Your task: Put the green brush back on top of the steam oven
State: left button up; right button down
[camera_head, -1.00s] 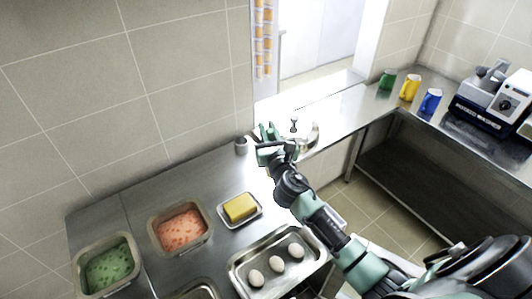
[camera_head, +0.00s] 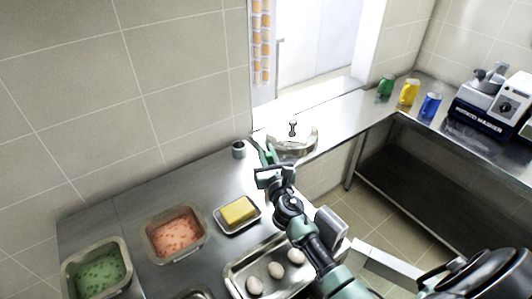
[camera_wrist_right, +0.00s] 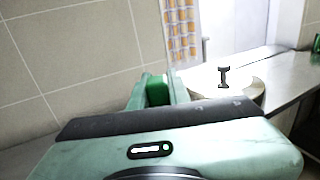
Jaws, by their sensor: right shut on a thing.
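My right gripper (camera_head: 266,162) is above the steel counter, in front of the lidded pot and to the right of the small grey cup. It is shut on a green thing, seen as a narrow green piece between the fingers in the right wrist view; I take it to be the green brush (camera_wrist_right: 158,90). Most of the brush is hidden by the fingers. I cannot make out a steam oven in these views. My left gripper is not in view.
A pot lid with a black knob (camera_head: 293,140) is just behind the gripper. A grey cup (camera_head: 239,149), a yellow block on a tray (camera_head: 238,211), an egg tray (camera_head: 237,272) and food pans (camera_head: 148,239) stand nearby.

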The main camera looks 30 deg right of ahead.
jog(key=c, duration=1.3)
grip_release()
jog(key=shift+f, duration=0.1)
jog(key=shift+c, duration=0.2)
jog(key=b+v, duration=0.1)
jog(key=v, duration=1.1)
jog(key=shift+r, duration=0.25)
